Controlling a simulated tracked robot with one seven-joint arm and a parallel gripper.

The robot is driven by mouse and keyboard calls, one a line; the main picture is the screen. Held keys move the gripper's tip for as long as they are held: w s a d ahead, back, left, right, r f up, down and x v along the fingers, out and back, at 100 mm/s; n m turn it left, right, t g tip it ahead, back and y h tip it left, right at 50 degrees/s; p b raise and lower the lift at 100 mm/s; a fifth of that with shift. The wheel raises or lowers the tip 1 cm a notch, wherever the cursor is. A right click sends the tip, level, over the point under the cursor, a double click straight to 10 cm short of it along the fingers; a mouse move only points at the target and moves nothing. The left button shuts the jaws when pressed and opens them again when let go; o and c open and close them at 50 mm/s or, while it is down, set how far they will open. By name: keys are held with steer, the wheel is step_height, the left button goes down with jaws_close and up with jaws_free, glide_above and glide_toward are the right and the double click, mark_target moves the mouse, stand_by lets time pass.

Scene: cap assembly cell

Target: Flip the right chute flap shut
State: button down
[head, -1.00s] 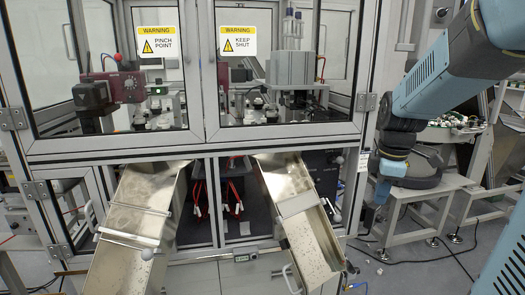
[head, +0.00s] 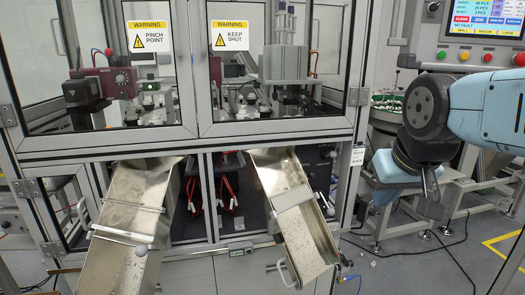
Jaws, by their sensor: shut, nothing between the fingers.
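The right chute (head: 312,240) is a bare metal trough sloping down and to the right out of the cell's lower opening. A flat plate (head: 278,172) covers its upper part, with a crossbar (head: 293,196) at the plate's lower edge. The lower trough is open on top, with small specks inside. A ball knob (head: 330,212) sits at its right side. I cannot tell for certain which part is the flap. My gripper (head: 432,188) points down, shut and empty, right of the chute and well apart from it.
The left chute (head: 110,255) slopes down on the left, with a crossbar and a ball knob. A glazed cabinet (head: 280,130) stands above both chutes. Behind my arm are a side table (head: 385,190) and a control panel (head: 488,20). Cables lie on the floor.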

steer(key=w+d+r+n+t+h, duration=0.35)
steer(key=w+d, duration=0.35)
steer(key=w, duration=0.3)
steer(key=w+r+n+t, duration=0.3)
steer(key=w+n, duration=0.3)
steer(key=w, duration=0.4)
steer(key=n+g+y, duration=0.5)
steer(key=n+y, duration=0.3)
steer(key=n, duration=0.7)
glide_above(307, 192)
steer(key=s+d, duration=0.5)
steer(key=s, duration=0.3)
step_height(307, 192, down, 12)
steer(key=x, duration=1.2)
steer(key=shift+w+a+f, duration=0.1)
steer(key=shift+w+f, duration=0.1)
steer(key=shift+f, duration=0.15)
steer(key=shift+w+a+f, duration=0.25)
steer(key=shift+w+f, duration=0.15)
steer(key=shift+f, duration=0.1)
